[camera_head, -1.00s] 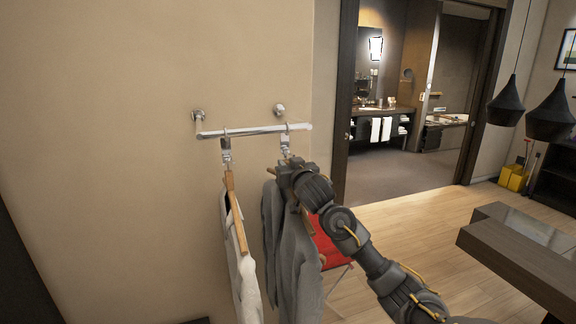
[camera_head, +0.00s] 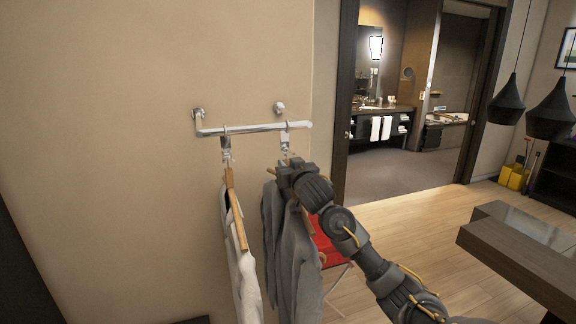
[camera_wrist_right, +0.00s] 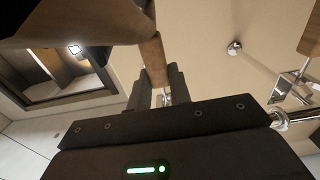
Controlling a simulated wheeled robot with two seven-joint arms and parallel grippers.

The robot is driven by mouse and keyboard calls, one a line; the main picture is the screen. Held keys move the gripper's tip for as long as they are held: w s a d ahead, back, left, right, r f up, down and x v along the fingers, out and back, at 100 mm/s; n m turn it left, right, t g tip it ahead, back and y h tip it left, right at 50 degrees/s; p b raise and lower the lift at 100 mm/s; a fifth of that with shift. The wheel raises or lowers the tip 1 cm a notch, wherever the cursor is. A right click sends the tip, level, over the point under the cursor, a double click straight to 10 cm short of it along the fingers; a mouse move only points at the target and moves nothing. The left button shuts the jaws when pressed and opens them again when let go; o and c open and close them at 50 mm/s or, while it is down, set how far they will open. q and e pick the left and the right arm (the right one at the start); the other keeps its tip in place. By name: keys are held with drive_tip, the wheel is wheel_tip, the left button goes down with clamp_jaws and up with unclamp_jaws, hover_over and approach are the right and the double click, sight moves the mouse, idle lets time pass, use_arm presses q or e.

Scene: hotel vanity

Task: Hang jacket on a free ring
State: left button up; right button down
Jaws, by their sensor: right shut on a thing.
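A grey jacket (camera_head: 290,245) hangs from a wooden hanger under my right gripper (camera_head: 287,170). The gripper is shut on the hanger's wooden top, which shows between the fingers in the right wrist view (camera_wrist_right: 152,60). It is just below the right ring (camera_head: 285,142) on the metal rail (camera_head: 255,130). I cannot tell whether the hanger is joined to that ring, because the gripper covers the spot. The left ring (camera_head: 226,148) carries another wooden hanger (camera_head: 236,215) with a pale garment (camera_head: 242,270). My left gripper is not in view.
The rail is fixed to a beige wall by two round mounts. A red item (camera_head: 328,245) stands behind the jacket. A dark table (camera_head: 520,255) is at the right, with wooden floor between. Two black lamps hang at the upper right.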

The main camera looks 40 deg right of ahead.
idle(0.4)
drive_tip(key=c, duration=1.2)
unclamp_jaws()
drive_tip(key=shift+f, duration=0.15)
drive_tip(key=shift+s+a+f, duration=0.1)
drive_tip(key=shift+s+a, duration=0.05)
drive_tip(key=shift+s, duration=0.15)
drive_tip(key=v, duration=0.3)
drive_tip(key=b+v, duration=0.1)
drive_tip(key=v, duration=0.2)
drive_tip(key=b+v, duration=0.1)
drive_tip(key=v, duration=0.2)
drive_tip(key=shift+r, duration=0.3)
drive_tip(key=shift+s+a, duration=0.15)
drive_tip(key=shift+s, duration=0.55)
drive_tip(key=shift+f, duration=0.1)
